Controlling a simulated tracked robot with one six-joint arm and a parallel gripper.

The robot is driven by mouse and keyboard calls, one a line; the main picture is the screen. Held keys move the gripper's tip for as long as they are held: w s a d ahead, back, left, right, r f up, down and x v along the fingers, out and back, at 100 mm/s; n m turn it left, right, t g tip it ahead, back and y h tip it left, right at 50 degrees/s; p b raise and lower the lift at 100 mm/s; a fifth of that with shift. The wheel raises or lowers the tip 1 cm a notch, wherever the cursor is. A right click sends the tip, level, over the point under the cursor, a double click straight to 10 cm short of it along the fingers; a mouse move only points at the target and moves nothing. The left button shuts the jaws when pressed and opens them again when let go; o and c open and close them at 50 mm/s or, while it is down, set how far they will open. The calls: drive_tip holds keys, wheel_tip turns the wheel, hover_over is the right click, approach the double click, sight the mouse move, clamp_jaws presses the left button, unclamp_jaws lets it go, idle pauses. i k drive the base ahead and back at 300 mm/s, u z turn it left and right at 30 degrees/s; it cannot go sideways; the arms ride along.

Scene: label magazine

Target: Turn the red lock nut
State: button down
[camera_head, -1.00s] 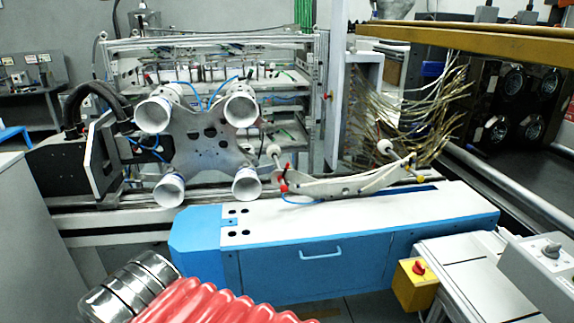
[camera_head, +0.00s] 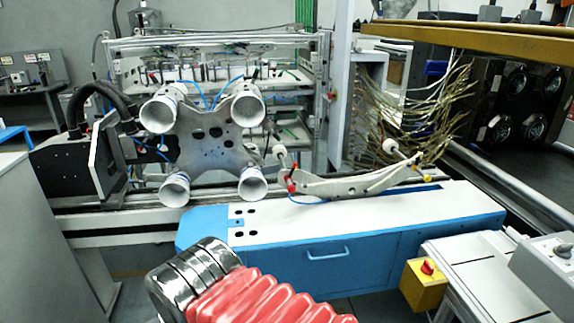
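A small red part (camera_head: 291,185) sits at the left end of a pale curved arm (camera_head: 350,186) above the white-topped blue cabinet. It may be the red lock nut, but it is too small to tell. A round red knob (camera_head: 428,267) sits on a yellow box at the lower right. My arm, with a red ribbed sleeve and shiny metal rings, enters at the bottom, in front of the cabinet and well apart from both red parts. No gripper fingers show, so its opening is hidden.
A metal plate with several white suction cups (camera_head: 252,183) stands left of the curved arm. The blue cabinet (camera_head: 330,258) lies behind my arm. A grey control box (camera_head: 545,264) is at the right, and loose cables (camera_head: 425,110) hang behind. The cabinet's white top is partly clear.

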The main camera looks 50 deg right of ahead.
sight(291, 173)
drive_tip(key=u, duration=0.05)
drive_tip(key=i, duration=1)
drive_tip(key=z, duration=0.05)
